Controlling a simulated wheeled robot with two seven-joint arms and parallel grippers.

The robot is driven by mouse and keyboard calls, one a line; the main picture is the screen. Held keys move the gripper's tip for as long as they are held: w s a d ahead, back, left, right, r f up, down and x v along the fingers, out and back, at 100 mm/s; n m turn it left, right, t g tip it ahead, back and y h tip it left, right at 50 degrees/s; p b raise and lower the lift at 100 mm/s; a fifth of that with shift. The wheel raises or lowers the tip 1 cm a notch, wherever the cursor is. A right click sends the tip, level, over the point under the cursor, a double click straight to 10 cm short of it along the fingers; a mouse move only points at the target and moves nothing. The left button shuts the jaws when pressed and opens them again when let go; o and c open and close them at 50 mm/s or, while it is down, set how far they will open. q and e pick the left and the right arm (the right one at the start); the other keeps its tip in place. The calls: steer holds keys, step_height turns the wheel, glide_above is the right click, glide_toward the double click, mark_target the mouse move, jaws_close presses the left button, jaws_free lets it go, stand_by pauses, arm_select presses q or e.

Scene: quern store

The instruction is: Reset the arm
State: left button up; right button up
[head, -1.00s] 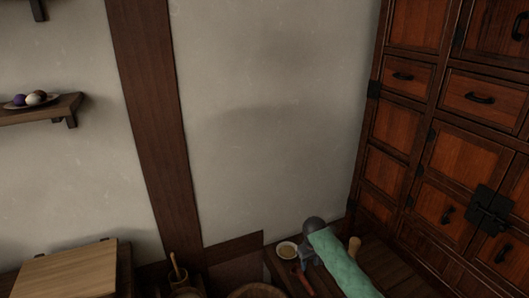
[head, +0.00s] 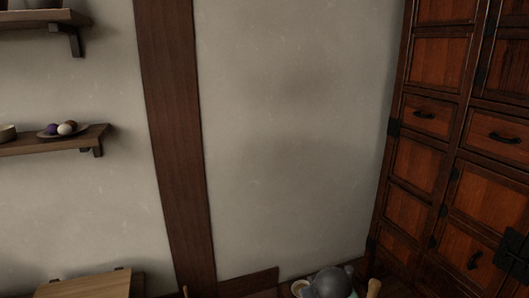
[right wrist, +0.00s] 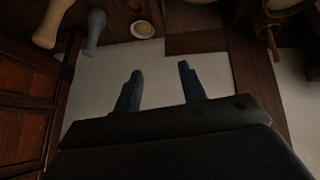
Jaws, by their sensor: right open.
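My right gripper (right wrist: 159,72) shows in the right wrist view. Its two dark blue fingers stand well apart with nothing between them. Beyond them are pale wall and a dark wood strip. In the head view a grey rounded shape (head: 328,283) stands at the bottom edge, right of centre; I cannot tell whether it is part of my right arm. My left gripper is in neither view.
A small bowl (right wrist: 142,29), a grey pestle-like piece (right wrist: 94,30) and a light wooden one (right wrist: 52,22) lie beyond the right gripper. A drawer cabinet (head: 412,165) stands right. A wall shelf (head: 80,140) holds a plate of balls. The wall between is bare.

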steer(key=s+f+g, duration=0.1)
steer(key=s+f, duration=0.3)
steer(key=s, duration=0.8)
steer(key=s+f+m+g, duration=0.1)
steer(key=s+f, duration=0.4)
steer(key=s, duration=0.7)
steer(key=s+f+m+g+p, duration=0.1)
steer(key=s+f, duration=0.3)
steer(key=s, duration=0.9)
steer(key=shift+a+f+g+y, duration=0.25)
steer(key=shift+f+g+y, duration=0.15)
steer(key=shift+g, duration=0.5)
